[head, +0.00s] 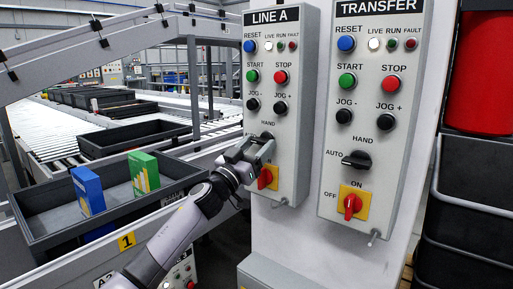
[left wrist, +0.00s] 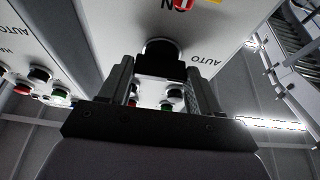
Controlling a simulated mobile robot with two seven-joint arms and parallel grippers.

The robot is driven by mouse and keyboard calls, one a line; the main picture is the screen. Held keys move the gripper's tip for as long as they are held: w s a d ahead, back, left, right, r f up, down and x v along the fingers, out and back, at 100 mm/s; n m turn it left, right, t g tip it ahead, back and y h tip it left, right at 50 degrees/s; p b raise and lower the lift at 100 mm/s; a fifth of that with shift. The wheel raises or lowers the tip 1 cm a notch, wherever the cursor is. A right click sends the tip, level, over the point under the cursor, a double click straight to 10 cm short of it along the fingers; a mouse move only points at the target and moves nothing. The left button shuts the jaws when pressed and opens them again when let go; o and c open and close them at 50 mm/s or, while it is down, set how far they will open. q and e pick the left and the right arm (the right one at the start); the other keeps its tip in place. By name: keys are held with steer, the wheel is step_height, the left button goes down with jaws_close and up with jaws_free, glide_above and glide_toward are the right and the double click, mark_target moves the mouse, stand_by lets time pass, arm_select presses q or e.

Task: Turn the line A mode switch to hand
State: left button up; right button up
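The LINE A panel (head: 287,20) is a grey box with reset, start, stop and jog buttons, and a HAND label above its mode switch spot. My left gripper (head: 259,149) is in front of that spot and hides the switch in the head view. In the left wrist view the black mode switch knob (left wrist: 162,52) shows between the two fingers of the left gripper (left wrist: 160,80). The fingers are apart, with a gap visible beside the knob. Which way the knob points cannot be told. My right gripper is not in view.
The TRANSFER panel (head: 376,70) is close on the right; its black mode switch (head: 357,159) points toward AUTO. A red on/off switch (head: 267,177) sits just below my left gripper. A grey tray (head: 53,222) with blue and green boxes is at left. Black crates (head: 470,200) stand at right.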

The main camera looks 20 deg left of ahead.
arm_select(q)
steer(key=c, duration=0.5)
steer(key=shift+o, duration=0.2)
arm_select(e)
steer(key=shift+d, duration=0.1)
